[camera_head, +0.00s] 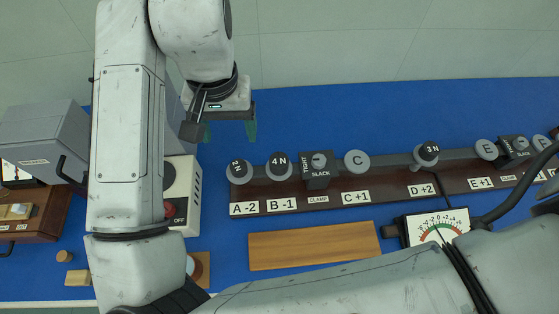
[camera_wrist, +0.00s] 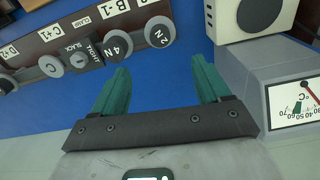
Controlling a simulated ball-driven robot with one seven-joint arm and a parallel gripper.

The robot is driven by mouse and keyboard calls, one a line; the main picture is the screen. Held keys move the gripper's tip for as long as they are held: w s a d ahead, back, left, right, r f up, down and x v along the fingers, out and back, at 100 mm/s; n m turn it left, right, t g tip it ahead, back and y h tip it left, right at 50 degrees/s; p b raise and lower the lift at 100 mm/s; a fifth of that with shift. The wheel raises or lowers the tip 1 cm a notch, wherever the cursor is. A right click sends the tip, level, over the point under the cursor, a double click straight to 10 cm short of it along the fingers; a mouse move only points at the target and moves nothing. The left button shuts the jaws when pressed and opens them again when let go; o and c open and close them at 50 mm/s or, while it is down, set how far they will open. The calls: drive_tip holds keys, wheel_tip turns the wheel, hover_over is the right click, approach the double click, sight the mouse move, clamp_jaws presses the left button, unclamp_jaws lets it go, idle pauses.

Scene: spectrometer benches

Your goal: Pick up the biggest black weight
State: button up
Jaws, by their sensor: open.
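Black weights sit on the dark wooden rack in the head view: one marked 2N (camera_head: 237,168) above label A-2, a slightly larger-looking one marked 4N (camera_head: 279,163) above B-1, and one with an unclear number (camera_head: 428,151) above D+2. The wrist view shows 2N (camera_wrist: 159,32) and 4N (camera_wrist: 117,43) too. My gripper (camera_head: 229,131) is open and empty, with its green fingers apart above the blue bench, behind the rack's left end. In the wrist view my gripper (camera_wrist: 162,65) has only bench between its fingers. No weight is touched.
Grey pegs C (camera_head: 357,161) and E (camera_head: 486,149) and slack/tight clamps share the rack. A dial meter (camera_head: 436,228) and wooden board (camera_head: 313,245) lie in front. A white box (camera_head: 182,196) and grey box (camera_head: 42,140) stand left. Blue bench behind the rack is clear.

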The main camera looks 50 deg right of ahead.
drive_tip(key=f+m+b, duration=0.1)
drive_tip(key=b, duration=0.3)
drive_tip(key=m+h+b, duration=0.2)
drive_tip(key=m+b, duration=0.5)
drive_tip(key=b, duration=1)
approach(279, 160)
drive_tip(key=f, duration=0.4)
drive_tip(key=shift+s+d+f+b, duration=0.25)
drive_tip(key=shift+d+f+b, duration=0.05)
drive_tip(key=shift+f, duration=0.1)
drive_tip(key=shift+w+d+f+b, duration=0.1)
drive_tip(key=shift+d+f+b, duration=0.1)
drive_tip(key=shift+f, duration=0.7)
drive_tip(key=shift+w+d+f+b, duration=0.1)
drive_tip(key=shift+d+f+b, duration=0.1)
drive_tip(key=shift+f, duration=0.7)
drive_tip(key=shift+w+d+f+b, duration=0.1)
drive_tip(key=shift+d+f, duration=0.05)
drive_tip(key=shift+f, duration=0.7)
drive_tip(key=shift+r, duration=0.1)
clamp_jaws()
